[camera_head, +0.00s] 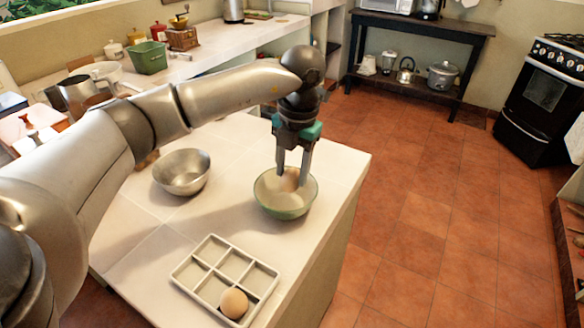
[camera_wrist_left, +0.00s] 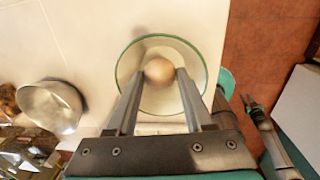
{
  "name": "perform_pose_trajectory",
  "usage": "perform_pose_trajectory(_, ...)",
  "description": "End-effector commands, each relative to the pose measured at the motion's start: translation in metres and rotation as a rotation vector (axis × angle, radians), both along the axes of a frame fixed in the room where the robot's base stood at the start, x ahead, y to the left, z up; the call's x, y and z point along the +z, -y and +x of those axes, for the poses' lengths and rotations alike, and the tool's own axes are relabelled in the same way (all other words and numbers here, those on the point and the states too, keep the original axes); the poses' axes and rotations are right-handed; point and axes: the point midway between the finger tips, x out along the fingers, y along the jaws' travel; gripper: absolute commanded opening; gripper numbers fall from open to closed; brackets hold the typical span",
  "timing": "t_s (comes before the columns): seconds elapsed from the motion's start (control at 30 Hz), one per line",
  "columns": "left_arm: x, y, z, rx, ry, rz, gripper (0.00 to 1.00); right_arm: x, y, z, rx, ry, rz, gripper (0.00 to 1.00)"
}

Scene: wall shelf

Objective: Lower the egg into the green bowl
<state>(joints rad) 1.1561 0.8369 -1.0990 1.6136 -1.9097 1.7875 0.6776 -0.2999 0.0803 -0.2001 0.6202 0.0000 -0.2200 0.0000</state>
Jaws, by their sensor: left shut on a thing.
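The green bowl (camera_head: 285,209) stands on the light counter near its right edge. My left gripper (camera_head: 291,180) points down over it, with its fingertips at or just inside the rim. It is shut on a brown egg (camera_wrist_left: 158,69). In the left wrist view the egg sits between the fingertips, inside the outline of the bowl (camera_wrist_left: 120,67). In the head view the fingers partly hide the egg. I cannot tell whether the egg touches the bowl's bottom. What looks like my right gripper (camera_wrist_left: 252,103) shows small at the right of the wrist view; its jaws are unclear.
A white divided tray (camera_head: 205,277) stands in front of the bowl, with another brown egg (camera_head: 234,303) in one compartment. A metal bowl (camera_head: 182,172) stands to the left. The counter between them is clear. Open tiled floor (camera_head: 430,215) lies to the right.

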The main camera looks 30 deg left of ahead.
Motion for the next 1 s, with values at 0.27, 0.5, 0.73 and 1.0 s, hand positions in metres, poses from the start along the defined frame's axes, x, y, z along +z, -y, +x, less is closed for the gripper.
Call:
perform_pose_trajectory(0.27, -0.005, 0.000, 0.000, 0.000, 0.000, 0.000, 0.33, -0.003, 0.000, 0.000, 0.000, 0.000, 0.000, 0.34)
perform_pose_trajectory(0.5, -0.008, 0.000, 0.000, 0.000, 0.000, 0.000, 0.33, -0.006, 0.000, 0.000, 0.000, 0.000, 0.000, 0.34)
perform_pose_trajectory(0.73, -0.012, 0.000, 0.000, 0.000, 0.000, 0.000, 0.33, -0.008, 0.000, 0.000, 0.000, 0.000, 0.000, 0.34)
perform_pose_trajectory(1.0, -0.016, 0.000, 0.000, 0.000, 0.000, 0.000, 0.33, -0.011, 0.000, 0.000, -0.001, 0.000, 0.000, 0.34)
